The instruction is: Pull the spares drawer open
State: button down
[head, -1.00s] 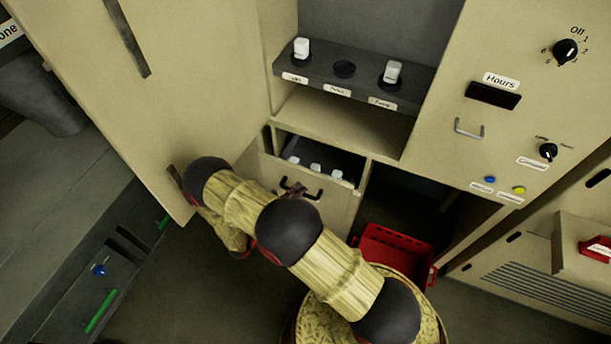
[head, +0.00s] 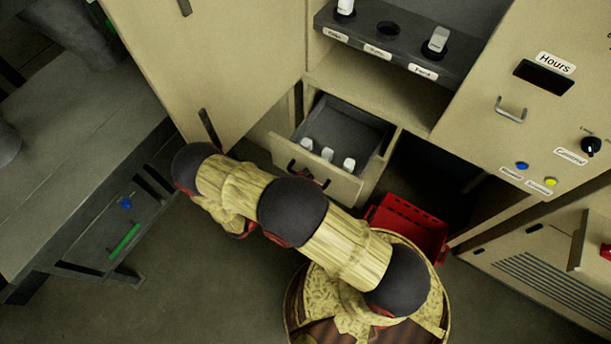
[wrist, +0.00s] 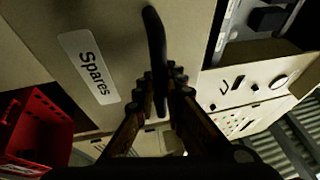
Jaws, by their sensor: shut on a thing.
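The spares drawer (head: 345,187) stands partly pulled out of the cabinet in the head view. Its grey inside shows, with several white pieces (head: 328,154) near the front. The drawer front, with its "Spares" label (wrist: 90,66), fills the upper left of the wrist view. Its black bar handle (wrist: 154,38) runs between my fingers. My gripper (wrist: 168,88) is shut on this handle. In the head view my arm hides most of the gripper, and part of the handle (head: 309,174) shows beside the arm.
A red crate (head: 410,224) sits on the floor right of the drawer, close to my arm. An open cabinet door (head: 215,65) stands left of it. A shelf with sockets and white pieces (head: 437,40) is above. A grey bench (head: 70,190) is at the left.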

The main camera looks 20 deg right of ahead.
jog(key=c, duration=1.9)
grip_release()
jog(key=shift+o, duration=0.3)
jog(key=v, duration=1.2)
